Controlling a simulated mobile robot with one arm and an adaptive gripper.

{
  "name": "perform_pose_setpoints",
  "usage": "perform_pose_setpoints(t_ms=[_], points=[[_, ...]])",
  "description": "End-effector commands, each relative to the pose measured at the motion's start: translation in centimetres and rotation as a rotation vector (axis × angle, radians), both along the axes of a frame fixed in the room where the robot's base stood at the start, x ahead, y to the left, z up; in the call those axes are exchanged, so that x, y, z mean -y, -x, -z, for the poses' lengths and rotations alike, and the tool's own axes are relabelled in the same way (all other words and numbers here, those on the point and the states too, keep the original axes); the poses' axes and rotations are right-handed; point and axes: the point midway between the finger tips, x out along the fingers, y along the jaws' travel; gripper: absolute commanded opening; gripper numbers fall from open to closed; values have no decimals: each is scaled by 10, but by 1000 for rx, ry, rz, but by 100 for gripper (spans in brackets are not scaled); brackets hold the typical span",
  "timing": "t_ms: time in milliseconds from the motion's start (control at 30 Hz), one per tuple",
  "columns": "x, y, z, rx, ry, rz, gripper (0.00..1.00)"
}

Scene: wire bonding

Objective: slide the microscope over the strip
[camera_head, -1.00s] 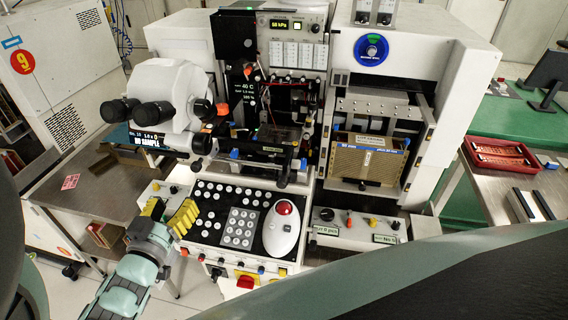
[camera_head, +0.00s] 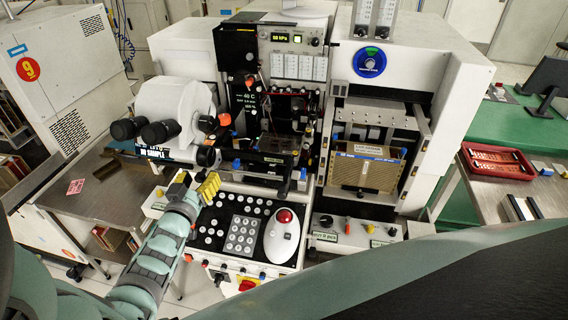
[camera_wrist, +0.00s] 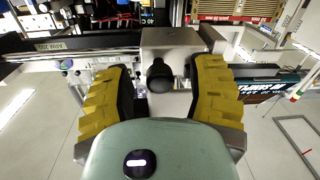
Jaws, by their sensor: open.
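The white microscope (camera_head: 172,103) with two black eyepieces is at the left of the bonding machine in the head view. Its dark label bar shows upside down at the right of the wrist view (camera_wrist: 265,87). My gripper (camera_head: 196,183) is just below and in front of the microscope, its yellow ribbed fingers apart. In the wrist view, a black knob (camera_wrist: 159,76) on a grey metal block (camera_wrist: 178,42) lies between the open fingers, which do not visibly grip it. I cannot clearly make out the strip; the work area (camera_head: 281,146) right of the microscope is dark and crowded.
The keypad panel (camera_head: 240,229) with a white mouse-like controller (camera_head: 282,234) lies right of my gripper. A gold magazine (camera_head: 365,168) stands in the white bay at the right. A red tray (camera_head: 496,162) is on the right table. The left table (camera_head: 103,195) has bare room.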

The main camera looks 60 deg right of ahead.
Motion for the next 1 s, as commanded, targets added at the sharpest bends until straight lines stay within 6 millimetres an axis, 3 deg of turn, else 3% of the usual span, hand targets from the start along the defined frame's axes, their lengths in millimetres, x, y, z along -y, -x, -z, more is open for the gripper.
perform_pose_setpoints(t_ms=[467, 1000], points=[[6, -1, 0, 0, 0, 4, 58], [5, -1, 0, 0, -1, 2, 2]])
